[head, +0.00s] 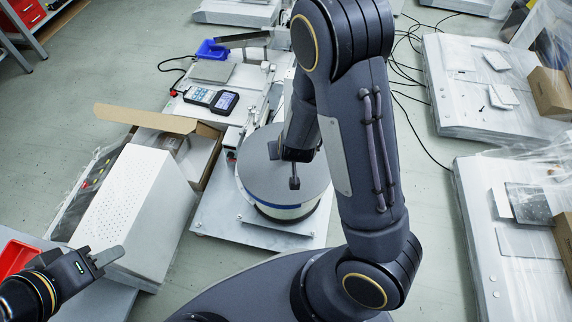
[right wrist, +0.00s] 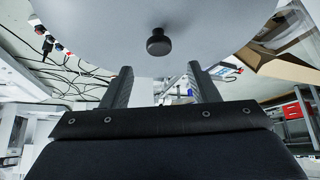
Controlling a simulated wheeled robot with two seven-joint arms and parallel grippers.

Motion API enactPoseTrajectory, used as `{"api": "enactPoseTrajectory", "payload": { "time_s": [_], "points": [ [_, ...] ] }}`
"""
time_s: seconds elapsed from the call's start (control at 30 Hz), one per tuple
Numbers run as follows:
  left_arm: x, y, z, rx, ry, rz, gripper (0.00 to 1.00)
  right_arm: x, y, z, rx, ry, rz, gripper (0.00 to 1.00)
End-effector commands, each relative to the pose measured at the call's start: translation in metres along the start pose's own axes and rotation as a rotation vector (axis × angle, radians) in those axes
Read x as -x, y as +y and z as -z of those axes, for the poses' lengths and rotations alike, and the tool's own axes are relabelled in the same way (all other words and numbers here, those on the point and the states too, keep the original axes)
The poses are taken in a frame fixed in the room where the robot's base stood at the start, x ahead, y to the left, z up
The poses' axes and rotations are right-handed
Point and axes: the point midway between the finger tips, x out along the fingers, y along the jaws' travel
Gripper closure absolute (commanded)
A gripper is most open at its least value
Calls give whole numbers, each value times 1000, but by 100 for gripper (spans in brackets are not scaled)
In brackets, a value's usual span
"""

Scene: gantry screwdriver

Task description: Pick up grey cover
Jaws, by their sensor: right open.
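The grey cover (head: 262,183) is a round grey disc on top of a drum-shaped base with a blue band, in the middle of the head view. It also fills the top of the right wrist view (right wrist: 220,28), with a black knob (right wrist: 158,42) at its middle. My right gripper (head: 284,168) is over the cover in the head view. In the right wrist view its two fingers (right wrist: 162,86) are apart and empty, with the knob beyond their tips. My left gripper (head: 106,257) is at the lower left, away from the cover; its finger gap is not clear.
A white perforated box (head: 128,205) and an open cardboard box (head: 203,160) stand left of the drum. A handheld meter (head: 211,99) and a blue bin (head: 212,49) lie behind it. Wrapped white panels (head: 440,85) are at the right. Black cables cross the floor.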

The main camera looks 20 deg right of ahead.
Motion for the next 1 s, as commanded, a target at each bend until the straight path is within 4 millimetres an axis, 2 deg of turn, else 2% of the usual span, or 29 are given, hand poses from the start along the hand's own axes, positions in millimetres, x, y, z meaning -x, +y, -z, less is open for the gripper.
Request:
{"api": "enactPoseTrajectory", "payload": {
  "time_s": [0.1,0.27,0.5,0.77,0.87,1.0],
  "points": [
    [-8,-4,-4,0,0,0,64,-16,0,-2,-2,-1,0,46],
    [-16,-7,-8,0,0,0,64,-29,0,-5,-2,-3,1,46],
    [-37,-17,-19,0,0,0,64,-65,1,-11,-3,-3,1,46],
    [-37,-17,-18,0,0,0,64,-69,0,-8,-1,-3,3,46],
    [-37,-17,-18,0,0,0,64,-69,0,-8,-1,-3,3,55],
    [-37,-17,-18,0,0,0,64,-69,0,-8,-1,-3,3,73]
  ]
}}
